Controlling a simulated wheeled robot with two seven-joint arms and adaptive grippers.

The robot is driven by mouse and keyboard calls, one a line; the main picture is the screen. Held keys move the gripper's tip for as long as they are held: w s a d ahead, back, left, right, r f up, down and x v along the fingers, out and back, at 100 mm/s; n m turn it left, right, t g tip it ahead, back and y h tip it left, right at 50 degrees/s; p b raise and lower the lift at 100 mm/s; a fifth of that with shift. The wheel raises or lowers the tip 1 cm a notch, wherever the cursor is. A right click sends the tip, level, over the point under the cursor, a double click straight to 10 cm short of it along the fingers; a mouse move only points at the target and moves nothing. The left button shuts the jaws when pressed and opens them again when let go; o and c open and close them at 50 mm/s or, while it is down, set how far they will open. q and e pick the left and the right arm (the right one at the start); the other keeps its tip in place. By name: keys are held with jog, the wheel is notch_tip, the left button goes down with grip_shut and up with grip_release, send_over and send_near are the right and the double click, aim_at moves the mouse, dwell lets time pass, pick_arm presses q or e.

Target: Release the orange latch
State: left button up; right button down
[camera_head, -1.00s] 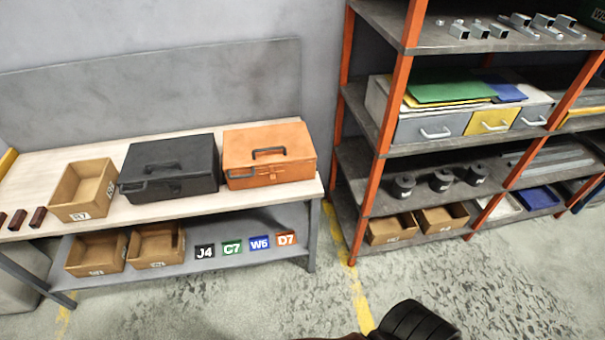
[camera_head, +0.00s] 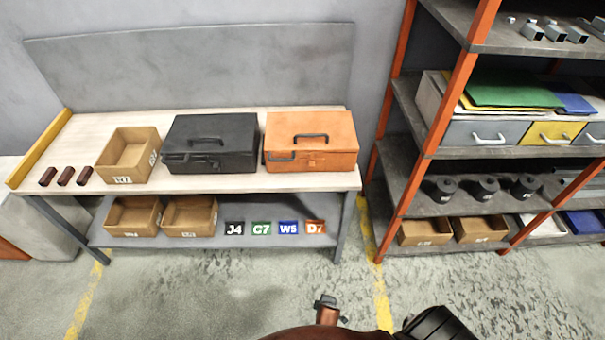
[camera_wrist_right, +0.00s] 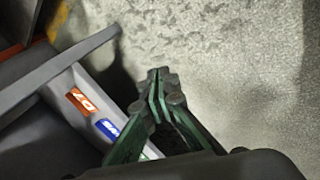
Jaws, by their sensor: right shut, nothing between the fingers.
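The orange toolbox (camera_head: 310,142) stands closed on the right end of the bench, with a dark handle on its lid. A small orange latch (camera_head: 312,161) shows at the middle of its front, too small to tell its position. My right gripper (camera_wrist_right: 160,76), with green fingers, is shut and empty in the right wrist view, over the floor and apart from the toolbox. In the head view only parts of my arm show at the bottom edge. My left gripper is not in view.
A black toolbox (camera_head: 212,143) stands close left of the orange one, then an open cardboard bin (camera_head: 128,155). Label cards sit on the lower shelf; the orange card (camera_wrist_right: 79,101) shows in the wrist view. An orange-post rack (camera_head: 445,110) stands right. The floor before the bench is clear.

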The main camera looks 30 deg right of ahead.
aim_at(312, 166)
jog(key=w+r+n+t+h, duration=0.2)
jog(key=w+r+t+h, duration=0.1)
jog(key=w+r, duration=1.25)
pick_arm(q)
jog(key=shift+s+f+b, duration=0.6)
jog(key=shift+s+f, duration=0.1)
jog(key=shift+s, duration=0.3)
pick_arm(e)
jog(key=w+r+t+h, duration=0.1)
jog(key=w+r, duration=0.3)
jog(key=r, duration=0.7)
jog(key=w+r+t+h, duration=0.2)
jog(key=w+r+h, duration=0.1)
jog(key=r, duration=0.8)
jog(key=w+r+m+t+h, duration=0.1)
jog(key=w+r, duration=0.3)
jog(key=r, duration=0.8)
jog(key=shift+w+a+t+h, duration=0.3)
jog(key=shift+t+h, duration=0.2)
jog(key=shift+h, duration=0.4)
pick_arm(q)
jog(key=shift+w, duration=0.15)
pick_arm(e)
jog(key=shift+w+d, duration=0.15)
